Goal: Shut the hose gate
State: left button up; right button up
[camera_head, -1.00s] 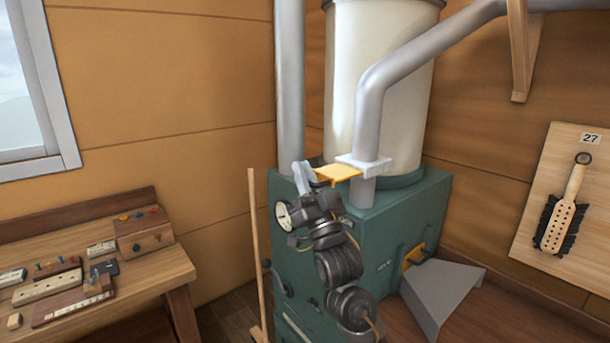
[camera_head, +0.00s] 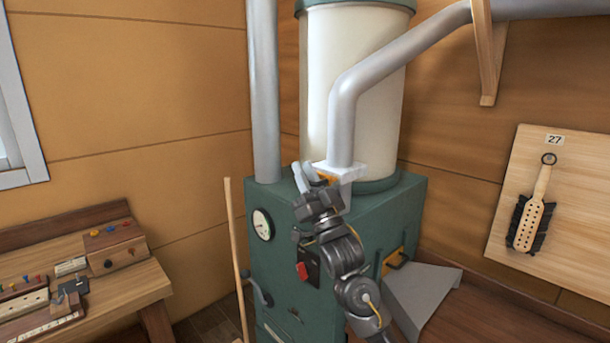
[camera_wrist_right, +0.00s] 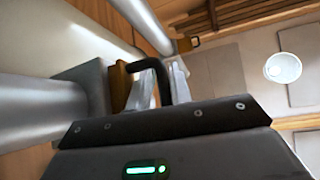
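The hose gate is a yellow slide plate (camera_head: 327,178) in a pale grey collar (camera_head: 345,172) on the bent grey pipe above the green machine. Only a short yellow stub sticks out of the collar's left side. In the right wrist view the yellow plate (camera_wrist_right: 120,86) stands close to the collar (camera_wrist_right: 88,88), with a black bent handle (camera_wrist_right: 150,64) on it. My right gripper (camera_head: 306,175) is at the plate's outer end. Its pale fingers (camera_wrist_right: 162,86) are on both sides of the handle and look closed on it. My left gripper is out of view.
The green machine (camera_head: 285,235) stands under the pipe, with a gauge (camera_head: 262,224) on its front. A wooden stick (camera_head: 236,260) leans left of it. A workbench (camera_head: 130,285) with small tools is at left. A brush (camera_head: 530,222) hangs on a board at right.

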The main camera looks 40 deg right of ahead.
jog(key=shift+a, duration=0.1)
jog(key=shift+s+f+b, duration=0.25)
jog(key=shift+f+b, duration=0.05)
jog(key=shift+f, duration=0.2)
jog(key=b+v, duration=0.4)
jog(key=v, duration=0.5)
jog(key=shift+s+f, duration=0.15)
jog(key=shift+s, duration=0.3)
